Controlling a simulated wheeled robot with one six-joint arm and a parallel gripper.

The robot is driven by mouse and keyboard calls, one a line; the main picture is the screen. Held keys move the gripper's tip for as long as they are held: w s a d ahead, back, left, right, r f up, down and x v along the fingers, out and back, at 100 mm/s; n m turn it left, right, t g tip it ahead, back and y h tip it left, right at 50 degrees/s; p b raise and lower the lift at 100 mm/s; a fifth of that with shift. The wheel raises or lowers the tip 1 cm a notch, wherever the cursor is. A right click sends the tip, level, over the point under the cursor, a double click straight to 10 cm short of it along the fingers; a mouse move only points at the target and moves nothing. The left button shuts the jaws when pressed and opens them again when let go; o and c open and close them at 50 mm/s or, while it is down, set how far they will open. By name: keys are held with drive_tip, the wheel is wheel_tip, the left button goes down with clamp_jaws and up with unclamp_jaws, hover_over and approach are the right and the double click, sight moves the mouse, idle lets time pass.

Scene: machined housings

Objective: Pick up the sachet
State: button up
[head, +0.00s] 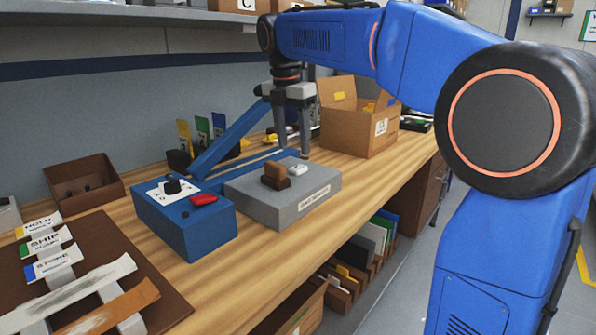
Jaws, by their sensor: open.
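I cannot clearly make out a sachet. A small white item (298,169), which may be it, lies on top of the grey block (318,197), beside a brown stepped piece (275,177). My gripper (291,150) points down above the back of the grey block, fingers apart and nothing visible between them. The white item is just below and in front of the fingers; I see no contact. Yellow bits also show in the open cardboard box (350,136), too small to name.
A blue block (185,230) with a red piece (203,199) stands left of the grey one. A blue sloping bar (228,138) rises behind. A brown bin (84,182) and a brown board (165,318) with label cards are left. The wooden front strip of the bench is clear.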

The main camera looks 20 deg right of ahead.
sight(298, 167)
drive_tip(key=shift+w+d+f, duration=0.1)
drive_tip(key=shift+d+f, duration=0.1)
drive_tip(key=shift+f, duration=0.85)
drive_tip(key=shift+w+d+f, duration=0.15)
drive_tip(key=shift+d+f, duration=0.05)
drive_tip(key=shift+f, duration=0.8)
drive_tip(key=shift+w+d+f, duration=0.1)
drive_tip(key=shift+d+f, duration=0.1)
drive_tip(key=shift+f, duration=0.85)
drive_tip(key=c, duration=1.1)
drive_tip(key=shift+r, duration=0.15)
